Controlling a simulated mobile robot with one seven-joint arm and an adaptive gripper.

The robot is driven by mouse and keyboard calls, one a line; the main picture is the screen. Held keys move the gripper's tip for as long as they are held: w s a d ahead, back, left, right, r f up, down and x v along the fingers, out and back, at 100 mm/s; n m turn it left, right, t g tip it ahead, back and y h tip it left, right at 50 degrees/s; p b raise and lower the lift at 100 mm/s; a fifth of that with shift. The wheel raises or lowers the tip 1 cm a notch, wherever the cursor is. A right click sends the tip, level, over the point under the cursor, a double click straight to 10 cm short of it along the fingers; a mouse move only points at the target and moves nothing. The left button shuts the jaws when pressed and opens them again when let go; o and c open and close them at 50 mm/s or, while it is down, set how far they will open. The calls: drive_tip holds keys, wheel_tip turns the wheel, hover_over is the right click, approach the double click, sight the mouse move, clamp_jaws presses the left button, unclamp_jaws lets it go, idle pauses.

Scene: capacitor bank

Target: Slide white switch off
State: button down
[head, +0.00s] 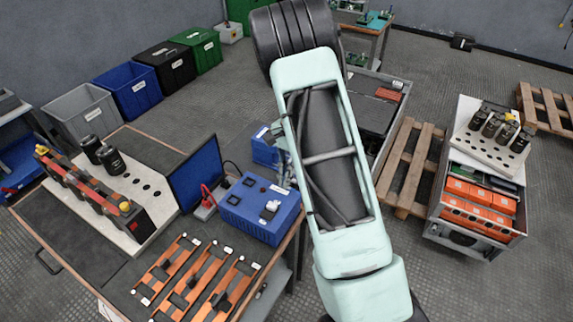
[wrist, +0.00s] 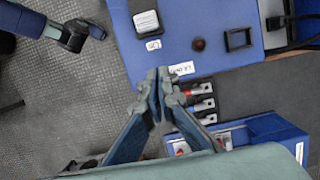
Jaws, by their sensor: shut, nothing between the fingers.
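A blue box (head: 258,207) with a white switch (head: 270,209) on its top stands at the right end of the workbench. In the wrist view the box's blue face (wrist: 215,15) fills the upper middle, and the white switch (wrist: 146,22) sits in a dark frame at its upper left. Small labels lie below the switch and near the box edge. My gripper (wrist: 158,74) is shut and empty. Its fingertips appear at the near edge of the box, below the switch in the picture and apart from it. The switch's position cannot be told. The head view does not clearly show my fingers.
A dark red round part (wrist: 199,45) and a black square frame (wrist: 238,39) share the box face. Red-tipped connectors (wrist: 200,103) and a blue bin (wrist: 262,130) lie to the right of my fingers. Copper-coloured bars (head: 198,275) lie in front.

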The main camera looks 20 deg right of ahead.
sight(271, 205)
drive_tip(key=shift+s+a+f+p, duration=0.25)
drive_tip(key=shift+s+a+f, duration=0.1)
drive_tip(key=shift+s+a, duration=0.45)
drive_tip(key=shift+s+a+f+p, duration=0.2)
drive_tip(key=shift+s+a+f, duration=0.1)
drive_tip(key=shift+s+a, duration=0.45)
drive_tip(key=shift+s+a, duration=1)
drive_tip(key=shift+a, duration=0.05)
